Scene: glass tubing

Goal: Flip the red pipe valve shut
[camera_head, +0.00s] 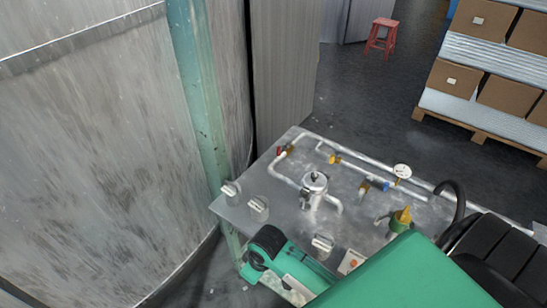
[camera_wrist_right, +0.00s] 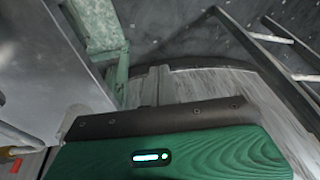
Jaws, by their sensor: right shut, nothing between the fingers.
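The pipe valve with the small red part (camera_head: 281,151) is at the far left end of the pipework, on the grey panel table (camera_head: 245,187). It is too small to tell how its handle is turned. My right arm reaches in from the lower right, along the near edge of the table, well short of the valve. In the wrist view my right gripper (camera_wrist_right: 152,85) is shut with nothing in it, beside and apart from the table. The valve cannot be made out there. My left gripper is not in view.
The panel carries a silver vessel (camera_head: 314,183), a gauge (camera_head: 402,171), a yellow-and-green fitting (camera_head: 402,219) and several pale knobs. A large metal tank (camera_head: 100,150) stands to the left. Open floor lies behind, with a red stool (camera_head: 381,38) and boxes on pallets (camera_head: 458,78).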

